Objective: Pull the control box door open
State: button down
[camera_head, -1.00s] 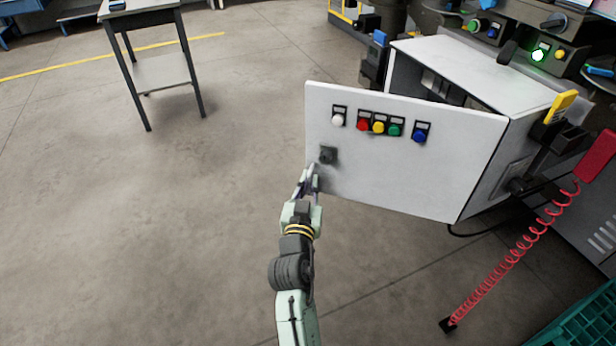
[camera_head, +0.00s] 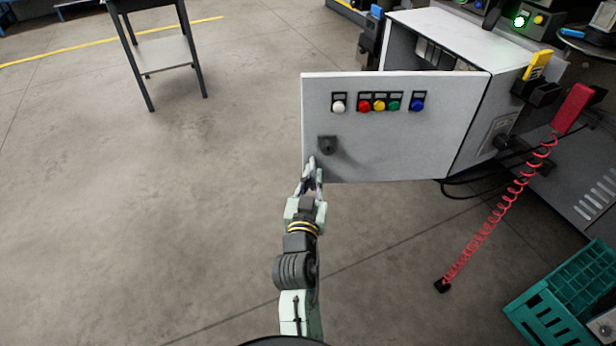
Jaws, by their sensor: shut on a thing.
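The control box door (camera_head: 395,142) is a flat light-grey panel, standing open away from the control box (camera_head: 455,39). It carries white, red, yellow, green and blue buttons along its top and a dark latch (camera_head: 327,145) near its left edge. My gripper (camera_head: 312,168) is at the door's lower left corner, below the latch, and is shut on the door there. The fingers partly cover that corner, so the exact contact is hard to see. Part of the box's interior shows above the door, and the rest is hidden behind it.
A yellow tool (camera_head: 537,65) and a red handset (camera_head: 572,108) with a coiled red cord (camera_head: 520,190) are at the right. A green crate (camera_head: 570,300) stands at the lower right. A table (camera_head: 165,62) stands at the back left. The floor at left is clear.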

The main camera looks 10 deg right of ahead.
dwell(0.3)
jog(key=c, duration=2)
grip_release()
jog(key=shift+o, duration=0.2)
